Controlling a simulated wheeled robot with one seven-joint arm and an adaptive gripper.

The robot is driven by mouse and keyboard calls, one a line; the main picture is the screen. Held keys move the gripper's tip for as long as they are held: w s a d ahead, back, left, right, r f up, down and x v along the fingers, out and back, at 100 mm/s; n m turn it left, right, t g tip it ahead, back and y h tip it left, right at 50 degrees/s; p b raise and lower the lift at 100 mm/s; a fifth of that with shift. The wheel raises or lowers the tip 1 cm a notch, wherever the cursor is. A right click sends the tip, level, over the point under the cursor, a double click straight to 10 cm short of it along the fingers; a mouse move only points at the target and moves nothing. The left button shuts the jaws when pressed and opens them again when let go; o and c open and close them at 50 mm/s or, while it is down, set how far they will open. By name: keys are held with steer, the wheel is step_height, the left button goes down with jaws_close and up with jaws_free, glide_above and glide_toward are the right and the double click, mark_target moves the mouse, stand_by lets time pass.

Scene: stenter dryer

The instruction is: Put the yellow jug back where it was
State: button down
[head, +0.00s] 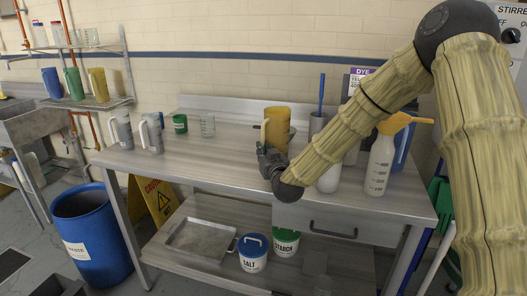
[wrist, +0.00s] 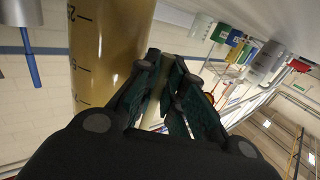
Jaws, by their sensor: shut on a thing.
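A yellow jug (head: 277,128) with a measuring scale is upright over the middle of the steel worktable (head: 235,165), towards its back. In the wrist view the jug (wrist: 108,55) fills the upper left, beside the fingers. My gripper (head: 265,150) is at the jug's left front side; in the wrist view its dark fingers (wrist: 163,75) are closed around a narrow yellowish part, which looks like the handle. I cannot tell whether the jug's base touches the table. Another yellow jug (head: 98,84) stands on the wall shelf.
The wall shelf (head: 90,104) also holds a blue jug (head: 52,83) and a green jug (head: 74,83). Grey jugs (head: 122,130), a green cup (head: 180,123) and a clear beaker (head: 207,124) stand on the table's left. A spouted bottle (head: 380,165) stands at the right. The table's front left is clear.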

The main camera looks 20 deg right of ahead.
steer(key=shift+f, duration=0.1)
steer(key=c, duration=1.5)
jaws_free()
steer(key=s+b, duration=0.1)
steer(key=s, duration=1.1)
